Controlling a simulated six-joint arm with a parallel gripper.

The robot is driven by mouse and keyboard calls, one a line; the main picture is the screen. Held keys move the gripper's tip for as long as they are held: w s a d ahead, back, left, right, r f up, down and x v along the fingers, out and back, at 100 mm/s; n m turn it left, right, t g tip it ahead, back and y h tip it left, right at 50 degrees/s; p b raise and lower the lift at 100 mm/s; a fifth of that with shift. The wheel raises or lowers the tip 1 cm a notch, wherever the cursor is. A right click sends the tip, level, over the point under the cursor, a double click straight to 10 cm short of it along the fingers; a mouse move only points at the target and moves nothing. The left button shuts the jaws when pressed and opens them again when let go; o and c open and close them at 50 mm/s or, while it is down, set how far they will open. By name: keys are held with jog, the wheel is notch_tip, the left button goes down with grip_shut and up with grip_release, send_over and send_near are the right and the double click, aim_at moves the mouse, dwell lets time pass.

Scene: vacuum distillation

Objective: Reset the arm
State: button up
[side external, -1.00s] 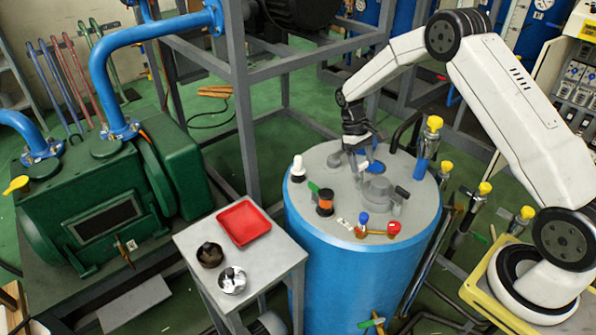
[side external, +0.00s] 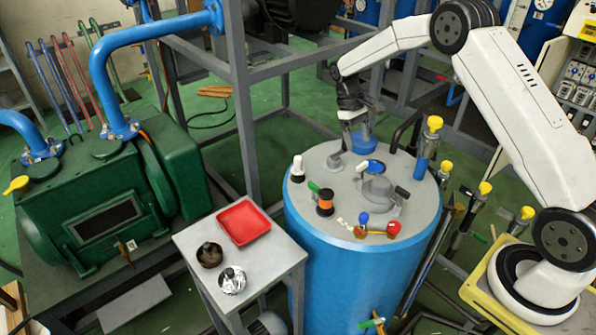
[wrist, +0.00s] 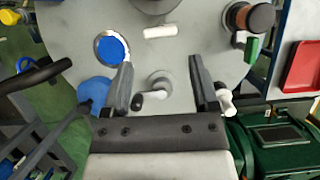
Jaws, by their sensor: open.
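My gripper (wrist: 158,85) is open and empty in the wrist view, its two dark fingers apart above the vessel lid. In the side view my gripper (side external: 352,130) hangs above the far side of the blue vessel (side external: 340,262), apart from its grey lid (side external: 325,228). A small grey fitting with a short handle (wrist: 155,88) shows between the fingers from above. A blue round port (wrist: 111,48) lies on the lid, with a rounded blue part (wrist: 95,92) beside the left finger.
The lid carries a white-topped fitting (side external: 298,168), an orange-and-black sight piece (side external: 325,202) and a red-handled valve (side external: 393,229). A small table (side external: 286,260) with a red tray (side external: 262,210) stands left. Yellow-capped pipes (side external: 434,123) rise at right. A grey frame (side external: 243,120) stands behind.

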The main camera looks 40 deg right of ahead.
jog(key=shift+w+r, duration=0.25)
jog(key=shift+r, duration=0.35)
jog(key=s+a+r+t, duration=0.1)
jog(key=s+a+t, duration=0.2)
jog(key=s+a, duration=0.3)
jog(key=s+a+r+t, duration=0.2)
jog(key=s+a+t, duration=0.2)
jog(key=s, duration=1)
jog(key=a, duration=0.3)
jog(key=shift+r, duration=0.3)
